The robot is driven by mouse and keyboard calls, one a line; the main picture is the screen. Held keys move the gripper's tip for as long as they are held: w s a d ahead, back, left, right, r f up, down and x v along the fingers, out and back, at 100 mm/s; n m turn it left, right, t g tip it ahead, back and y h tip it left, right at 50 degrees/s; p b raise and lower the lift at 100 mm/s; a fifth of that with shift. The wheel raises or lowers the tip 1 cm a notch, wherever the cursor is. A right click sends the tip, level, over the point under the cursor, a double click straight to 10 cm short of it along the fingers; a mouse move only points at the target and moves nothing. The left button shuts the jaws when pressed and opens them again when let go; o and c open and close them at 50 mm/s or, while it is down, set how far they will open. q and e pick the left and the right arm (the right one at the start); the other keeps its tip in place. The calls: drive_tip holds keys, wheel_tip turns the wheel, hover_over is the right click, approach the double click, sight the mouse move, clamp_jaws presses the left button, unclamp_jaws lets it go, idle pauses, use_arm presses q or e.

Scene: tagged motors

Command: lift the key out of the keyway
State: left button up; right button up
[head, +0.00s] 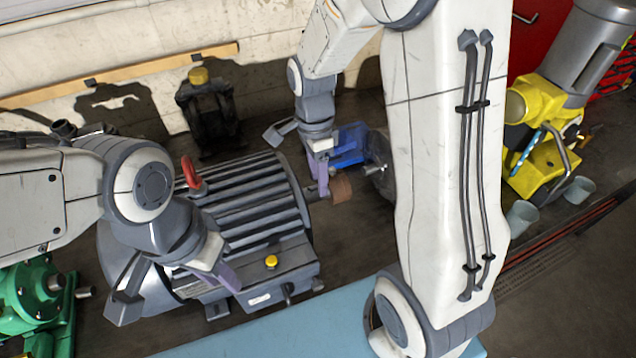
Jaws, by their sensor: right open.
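A large grey finned motor (250,205) lies in the middle. Its shaft (312,192) points right, and a brown rusty piece (342,187) sits at the shaft's end. I cannot make out the key or the keyway; the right gripper's finger covers part of the shaft. My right gripper (298,163) is over the motor's shaft end, its fingers spread, one finger close to the shaft; I cannot tell if it touches. My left gripper (172,294) is in front of the motor's left part, its fingers wide apart with nothing held between them.
A red lifting eye (191,172) stands on the motor. A blue object (350,146) and a round grey part (379,165) lie beyond the shaft. A green machine (35,300) is at left, a yellow one (540,170) at right. A pale blue surface (300,325) is in front.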

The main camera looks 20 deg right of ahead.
drive_tip(key=shift+f, duration=0.3)
clamp_jaws()
drive_tip(key=shift+s, duration=0.1)
drive_tip(key=shift+s+f, duration=0.15)
idle(1.0)
